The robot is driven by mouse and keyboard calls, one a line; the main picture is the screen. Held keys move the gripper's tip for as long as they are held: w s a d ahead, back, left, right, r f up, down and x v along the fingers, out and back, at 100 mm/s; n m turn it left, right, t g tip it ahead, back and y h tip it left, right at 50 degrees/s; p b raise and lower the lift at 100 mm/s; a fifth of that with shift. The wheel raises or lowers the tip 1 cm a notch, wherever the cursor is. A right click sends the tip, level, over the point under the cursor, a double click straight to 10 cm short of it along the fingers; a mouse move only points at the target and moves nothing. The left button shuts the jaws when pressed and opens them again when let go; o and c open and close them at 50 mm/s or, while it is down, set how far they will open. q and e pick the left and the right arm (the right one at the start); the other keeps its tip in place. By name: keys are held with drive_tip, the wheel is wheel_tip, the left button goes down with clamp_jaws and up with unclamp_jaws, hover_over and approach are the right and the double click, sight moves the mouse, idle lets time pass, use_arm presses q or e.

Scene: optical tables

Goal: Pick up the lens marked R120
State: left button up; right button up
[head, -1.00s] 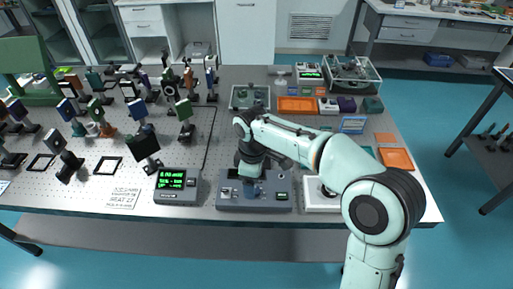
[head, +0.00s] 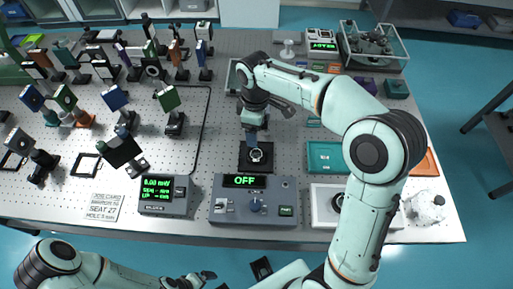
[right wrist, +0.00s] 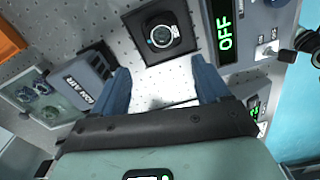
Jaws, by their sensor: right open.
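A small round lens (head: 256,154) in a dark mount sits on a black square pad (head: 244,166) behind the OFF unit. In the right wrist view the lens (right wrist: 161,36) shows beyond my fingertips; I cannot read an R120 mark on it. My right gripper (head: 251,136) is just behind and above the lens in the head view. Its two blue fingers are spread and empty in the right wrist view (right wrist: 163,82). My left gripper (head: 190,281) is at the bottom edge of the head view, partly cut off, so its jaws are unclear.
A grey unit reading OFF (head: 253,208) and a green-display meter (head: 165,195) stand along the front edge. Mounted optics crowd the table's left.

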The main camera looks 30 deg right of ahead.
sight(256, 153)
drive_tip(key=f, duration=0.8)
drive_tip(key=f+b, duration=0.1)
drive_tip(key=f, duration=0.3)
drive_tip(key=shift+s, duration=0.3)
drive_tip(key=shift+r, duration=0.1)
drive_tip(key=c, duration=0.8)
